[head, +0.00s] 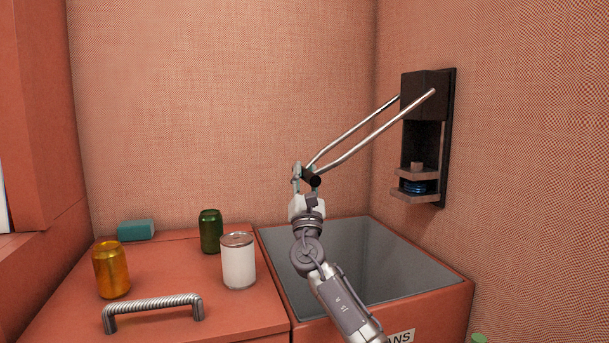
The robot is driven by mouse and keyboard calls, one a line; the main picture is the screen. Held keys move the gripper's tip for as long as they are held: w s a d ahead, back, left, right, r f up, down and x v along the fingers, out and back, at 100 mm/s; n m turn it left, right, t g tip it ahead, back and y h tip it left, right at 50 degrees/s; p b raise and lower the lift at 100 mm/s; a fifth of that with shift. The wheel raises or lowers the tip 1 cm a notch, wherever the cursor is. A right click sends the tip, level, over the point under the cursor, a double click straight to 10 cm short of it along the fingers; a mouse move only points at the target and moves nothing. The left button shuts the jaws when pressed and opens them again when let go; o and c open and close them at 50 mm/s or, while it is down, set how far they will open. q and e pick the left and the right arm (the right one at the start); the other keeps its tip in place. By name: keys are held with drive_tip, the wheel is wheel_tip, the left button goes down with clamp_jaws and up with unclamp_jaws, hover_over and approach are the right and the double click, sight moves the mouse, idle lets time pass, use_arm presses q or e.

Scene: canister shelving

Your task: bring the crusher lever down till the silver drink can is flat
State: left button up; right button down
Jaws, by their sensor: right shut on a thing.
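The can crusher (425,95) is a black unit fixed to the right wall. Its lever (365,135) is two metal rods slanting down to the left, ending in a dark grip (313,180). My right gripper (305,174) is shut on this grip, above the bin. Low in the crusher, a squat dark-blue piece (415,187) sits between two pinkish plates; it looks like a short or flattened can, partly hidden. A pale silver-white can (238,262) stands upright on the counter left of the bin. My left gripper is not in view.
An open grey-lined bin (400,262) lies below the lever. On the red counter (160,270) stand an orange can (111,270) and a green can (210,231), with a teal block (136,230) behind and a ribbed metal handle (153,302) in front.

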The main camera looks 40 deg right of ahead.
drive_tip(key=c, duration=0.9)
unclamp_jaws()
drive_tip(key=shift+w+d+f, duration=0.1)
drive_tip(key=shift+d, duration=0.05)
drive_tip(key=shift+s+a+f, duration=0.25)
drive_tip(key=shift+a+f, duration=0.05)
drive_tip(key=shift+f, duration=0.05)
drive_tip(key=v, duration=1.1)
drive_tip(key=shift+s, duration=0.1)
